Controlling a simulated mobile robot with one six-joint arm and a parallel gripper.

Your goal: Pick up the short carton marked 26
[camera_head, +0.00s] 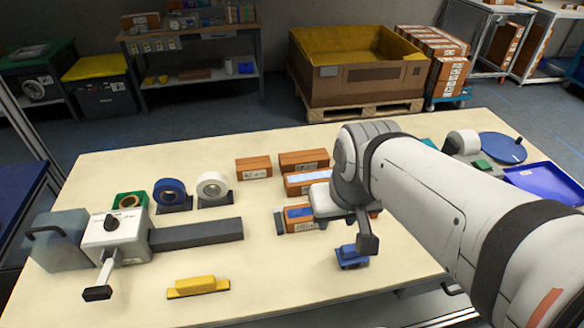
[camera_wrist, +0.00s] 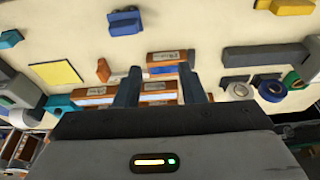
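Several brown cartons lie on the cream table, and I cannot read the number 26 on any. A short carton (camera_head: 253,169) sits at the back, left of a longer carton (camera_head: 303,161). In front are a carton with a pale-blue top (camera_head: 305,183) and another with a label and blue top (camera_head: 297,218), partly hidden by my arm. My gripper (camera_head: 358,222) is above the table at their right in the head view. In the wrist view my gripper (camera_wrist: 160,85) has its fingers apart, with cartons (camera_wrist: 170,57) visible between and beyond them; none is visibly held.
Tape rolls (camera_head: 169,192) and a grey-white device (camera_head: 114,230) stand at left. A yellow block (camera_head: 198,287) and a blue object (camera_head: 351,257) lie toward the front. A blue tray (camera_head: 545,182) is at right. The table's front middle is mostly clear.

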